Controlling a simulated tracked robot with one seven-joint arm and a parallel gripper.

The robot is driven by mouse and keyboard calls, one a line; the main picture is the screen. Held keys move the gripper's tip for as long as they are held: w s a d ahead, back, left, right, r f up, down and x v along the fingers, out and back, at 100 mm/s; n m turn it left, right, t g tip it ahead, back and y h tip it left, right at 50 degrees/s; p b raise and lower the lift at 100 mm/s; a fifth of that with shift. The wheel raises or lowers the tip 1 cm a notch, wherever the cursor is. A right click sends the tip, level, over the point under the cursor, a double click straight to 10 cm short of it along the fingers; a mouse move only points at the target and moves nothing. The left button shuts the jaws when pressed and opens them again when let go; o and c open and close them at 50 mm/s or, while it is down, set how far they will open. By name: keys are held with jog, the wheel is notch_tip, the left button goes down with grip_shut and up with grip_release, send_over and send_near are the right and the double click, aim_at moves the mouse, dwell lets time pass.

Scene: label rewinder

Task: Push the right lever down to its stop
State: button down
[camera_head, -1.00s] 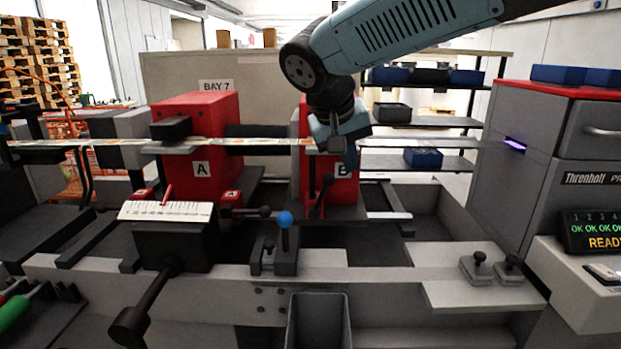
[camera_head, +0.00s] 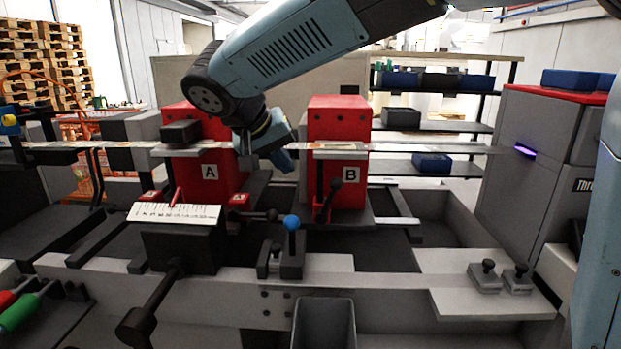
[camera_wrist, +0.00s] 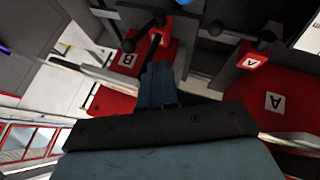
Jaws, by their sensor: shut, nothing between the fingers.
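The right lever (camera_head: 328,200), by the red block marked B (camera_head: 350,145), stands nearly upright with a black knob on top and a red lower part. It shows in the wrist view (camera_wrist: 157,35) beyond my fingertips. The left lever (camera_head: 258,215), by the red block marked A (camera_head: 205,165), lies nearly level with its black knob to the right. My gripper (camera_head: 288,163) is shut and empty. It hangs in front of the gap between the two blocks, left of the right lever and apart from it. Its fingers (camera_wrist: 157,85) point towards the right lever's side in the wrist view.
A blue-knobbed lever (camera_head: 291,222) stands in front, below my gripper. A label strip (camera_head: 420,150) runs across the blocks to the grey cabinet (camera_head: 540,130). A white scale plate (camera_head: 175,212) is at left. A grey bin (camera_head: 323,320) is at the front.

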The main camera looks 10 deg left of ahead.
send_near(329, 201)
notch_tip(329, 201, down, 3)
jog(key=w+a, duration=0.2)
jog(key=d, duration=0.1)
jog(key=w+d, duration=0.1)
jog(key=d, duration=0.1)
jog(key=shift+w+d+r, duration=0.1)
jog(key=shift+w+r, duration=0.2)
jog(key=shift+r, duration=0.05)
